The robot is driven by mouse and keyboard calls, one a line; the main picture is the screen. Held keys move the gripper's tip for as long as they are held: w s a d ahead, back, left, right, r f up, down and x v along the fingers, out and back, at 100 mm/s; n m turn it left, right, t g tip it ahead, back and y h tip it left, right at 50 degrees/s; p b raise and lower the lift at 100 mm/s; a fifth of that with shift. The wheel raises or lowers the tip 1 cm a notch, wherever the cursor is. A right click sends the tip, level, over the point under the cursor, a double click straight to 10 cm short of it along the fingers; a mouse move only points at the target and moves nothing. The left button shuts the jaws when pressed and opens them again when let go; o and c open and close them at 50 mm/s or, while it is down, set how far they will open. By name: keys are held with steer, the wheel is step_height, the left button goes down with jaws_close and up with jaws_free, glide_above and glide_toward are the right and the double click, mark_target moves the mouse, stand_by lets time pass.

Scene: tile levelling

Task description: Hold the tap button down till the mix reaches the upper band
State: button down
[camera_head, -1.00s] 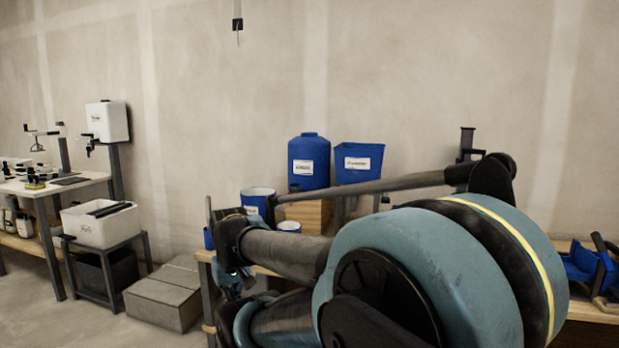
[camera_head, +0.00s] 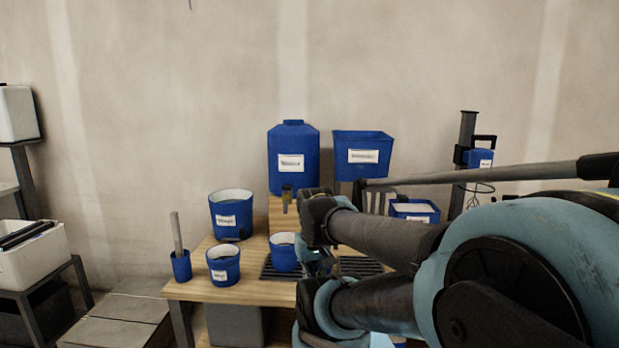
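A blue labelled tank (camera_head: 293,150) stands at the back of the wooden bench (camera_head: 205,287). A small tap (camera_head: 287,193) with a dark top and a brassy body shows below it; its button cannot be made out. A blue cup (camera_head: 284,258) with a pale label stands on a dark grate under the tap. No bands or mix level can be read at this size. My arm reaches in from the right and ends just right of the cup. My gripper is mostly hidden behind my arm links, and its fingers cannot be made out.
A blue bucket (camera_head: 231,217), a smaller blue cup (camera_head: 223,267) and a blue holder with a grey stick (camera_head: 181,265) stand on the left of the bench. A blue bin (camera_head: 362,155) and a blue tray (camera_head: 415,211) are at the right. A cardboard box (camera_head: 118,318) is on the floor.

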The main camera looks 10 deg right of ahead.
steer(key=shift+w+a, duration=0.2)
step_height(320, 180, up, 33)
steer(key=m+g, duration=0.2)
steer(key=m, duration=2)
glide_above(291, 186)
steer(key=shift+w, duration=0.1)
step_height(291, 186, down, 14)
